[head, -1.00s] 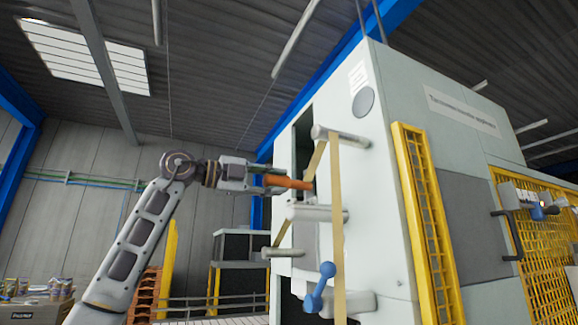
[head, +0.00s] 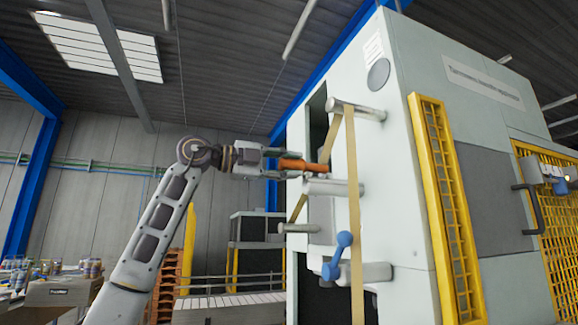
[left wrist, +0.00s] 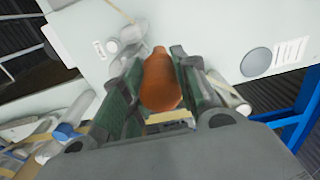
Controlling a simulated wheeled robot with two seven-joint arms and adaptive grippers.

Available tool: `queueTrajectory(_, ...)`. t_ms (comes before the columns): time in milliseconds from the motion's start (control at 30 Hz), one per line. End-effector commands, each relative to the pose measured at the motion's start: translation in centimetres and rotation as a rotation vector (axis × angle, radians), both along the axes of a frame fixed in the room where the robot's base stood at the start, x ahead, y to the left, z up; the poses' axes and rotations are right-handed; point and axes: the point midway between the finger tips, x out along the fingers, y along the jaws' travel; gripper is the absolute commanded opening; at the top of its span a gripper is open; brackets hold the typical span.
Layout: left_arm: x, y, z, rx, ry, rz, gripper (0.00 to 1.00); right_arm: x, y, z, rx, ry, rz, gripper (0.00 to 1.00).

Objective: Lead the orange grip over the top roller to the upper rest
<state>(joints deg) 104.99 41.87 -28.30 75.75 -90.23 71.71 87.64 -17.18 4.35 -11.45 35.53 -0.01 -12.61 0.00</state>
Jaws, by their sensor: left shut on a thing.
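My left gripper (head: 283,164) is shut on the orange grip (head: 305,165), which lies nearly level with its free end pointing right to the machine. In the left wrist view the orange grip (left wrist: 162,84) sits between the two fingers. The top roller (head: 358,111) sticks out above and right of the grip. A tan band (head: 353,210) hangs from this roller, and another slanted run drops from it past the grip's end. Whether the band is fastened to the grip I cannot tell. I cannot single out the upper rest. My right gripper is out of view.
A middle roller (head: 335,188) juts out just below the grip, with a smaller bar (head: 299,228) lower left. A blue lever (head: 336,256) stands beside the band. The pale machine wall (head: 405,180) and yellow mesh guard (head: 440,190) are to the right.

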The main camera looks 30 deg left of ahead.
Motion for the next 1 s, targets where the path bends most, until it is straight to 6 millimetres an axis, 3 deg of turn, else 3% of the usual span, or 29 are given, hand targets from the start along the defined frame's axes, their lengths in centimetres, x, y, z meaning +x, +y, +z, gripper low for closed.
queueTrajectory(700,-0.03,0.01,-0.58,-0.001,-0.001,0.000,0.00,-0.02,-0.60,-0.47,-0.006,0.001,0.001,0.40)
queueTrajectory(733,-0.03,0.01,-0.58,-0.001,-0.001,0.000,0.34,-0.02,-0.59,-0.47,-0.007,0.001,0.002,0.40)
queueTrajectory(1000,-0.02,0.00,-0.58,-0.001,-0.001,0.000,0.69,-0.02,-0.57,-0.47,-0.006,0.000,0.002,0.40)
